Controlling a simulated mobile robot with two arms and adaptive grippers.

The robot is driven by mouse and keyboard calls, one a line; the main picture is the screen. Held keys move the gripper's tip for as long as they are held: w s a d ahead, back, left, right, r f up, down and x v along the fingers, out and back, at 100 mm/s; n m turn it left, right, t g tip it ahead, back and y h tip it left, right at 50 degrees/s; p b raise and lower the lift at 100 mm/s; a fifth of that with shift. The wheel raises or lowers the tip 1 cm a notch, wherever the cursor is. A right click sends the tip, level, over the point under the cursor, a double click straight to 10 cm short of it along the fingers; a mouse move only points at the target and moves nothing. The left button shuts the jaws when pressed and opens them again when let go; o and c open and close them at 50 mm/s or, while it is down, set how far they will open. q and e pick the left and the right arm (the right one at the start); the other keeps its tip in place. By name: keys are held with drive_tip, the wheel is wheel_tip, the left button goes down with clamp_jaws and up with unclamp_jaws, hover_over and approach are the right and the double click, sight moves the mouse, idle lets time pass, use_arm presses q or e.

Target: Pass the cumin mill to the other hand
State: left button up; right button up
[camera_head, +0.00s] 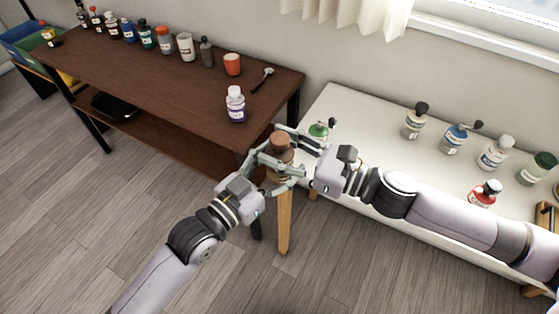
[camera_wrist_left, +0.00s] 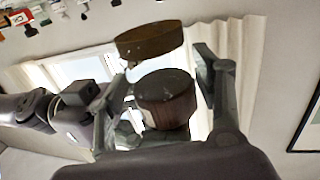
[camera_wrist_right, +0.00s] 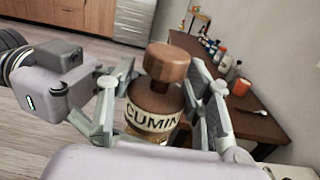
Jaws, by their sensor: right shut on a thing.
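The cumin mill (camera_head: 281,143) is brown wood with a rounded knob on top; it is held between my two grippers in the head view. Its "CUMIN" label (camera_wrist_right: 152,118) faces the right wrist camera. My right gripper (camera_wrist_right: 160,110) is shut on the mill's body, one finger on each side. My left gripper (camera_head: 283,170) is open, its fingers spread on either side of the mill. In the left wrist view, the mill (camera_wrist_left: 166,98) stands between these fingers with gaps beside it. The mill's lower part is partly hidden by the fingers in the head view.
A dark brown table (camera_head: 170,75) at left holds several bottles, an orange cup (camera_head: 232,64) and a white bottle with a purple label (camera_head: 236,104). A white table (camera_head: 365,125) at right holds several bottles. A wooden leg (camera_head: 284,220) stands below the grippers.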

use_arm(q)
drive_tip(key=shift+d, duration=0.1)
drive_tip(key=c, duration=1)
drive_tip(key=o, duration=1.4)
drive_tip(key=shift+c, duration=0.2)
drive_tip(key=v, duration=1.2)
